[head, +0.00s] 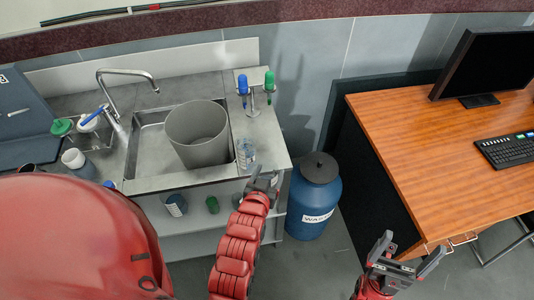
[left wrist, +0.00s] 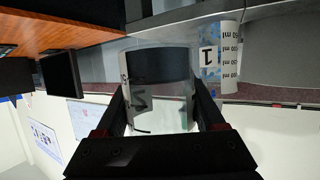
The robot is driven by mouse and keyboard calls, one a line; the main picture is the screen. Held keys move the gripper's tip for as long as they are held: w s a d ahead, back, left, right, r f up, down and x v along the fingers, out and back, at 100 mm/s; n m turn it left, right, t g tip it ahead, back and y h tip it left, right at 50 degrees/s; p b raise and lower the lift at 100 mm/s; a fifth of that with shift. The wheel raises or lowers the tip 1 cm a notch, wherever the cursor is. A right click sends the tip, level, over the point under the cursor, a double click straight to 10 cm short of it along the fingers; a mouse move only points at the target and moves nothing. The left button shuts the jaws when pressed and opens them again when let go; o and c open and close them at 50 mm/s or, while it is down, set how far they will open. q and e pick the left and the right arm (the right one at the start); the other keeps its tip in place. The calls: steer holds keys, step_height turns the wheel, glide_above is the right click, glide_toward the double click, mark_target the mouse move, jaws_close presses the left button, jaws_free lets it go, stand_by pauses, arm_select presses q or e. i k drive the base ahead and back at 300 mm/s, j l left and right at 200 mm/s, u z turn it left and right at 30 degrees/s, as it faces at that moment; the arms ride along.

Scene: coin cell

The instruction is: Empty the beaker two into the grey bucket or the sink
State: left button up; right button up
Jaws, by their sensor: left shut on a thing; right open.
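A clear beaker marked 2 (left wrist: 160,95) is between the fingers of my left gripper (left wrist: 160,100), which is shut on it. Whether the dark band in it is liquid I cannot tell. In the head view my left gripper (head: 264,179) is at the counter's front right corner, right of the bucket; the held beaker is hard to make out there. The grey bucket (head: 204,154) stands in the steel sink (head: 148,158). My right gripper (head: 414,247) is open and empty, low in front of the wooden desk.
A clear vessel (head: 246,153) stands at the counter edge near my left gripper. A beaker labelled 1 (left wrist: 221,58) shows in the left wrist view. A blue waste drum (head: 312,198) stands on the floor to the right. A tap (head: 125,73) and bottles are left of the bucket.

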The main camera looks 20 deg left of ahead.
mark_target(198, 130)
steer(key=u, duration=0.6)
steer(key=l+u, duration=0.35)
steer(key=u, duration=0.15)
steer(key=l+u, duration=0.35)
steer(key=u, duration=0.15)
steer(key=l+u, duration=0.3)
steer(key=u, duration=0.15)
steer(key=k+l+u, duration=0.1)
steer(key=l, duration=0.3)
steer(key=k+l+u, duration=0.1)
steer(key=l, duration=0.3)
steer(key=k+l+u, duration=0.1)
steer(key=k+l, duration=0.2)
steer(key=i+l, duration=0.2)
steer(key=i, duration=0.15)
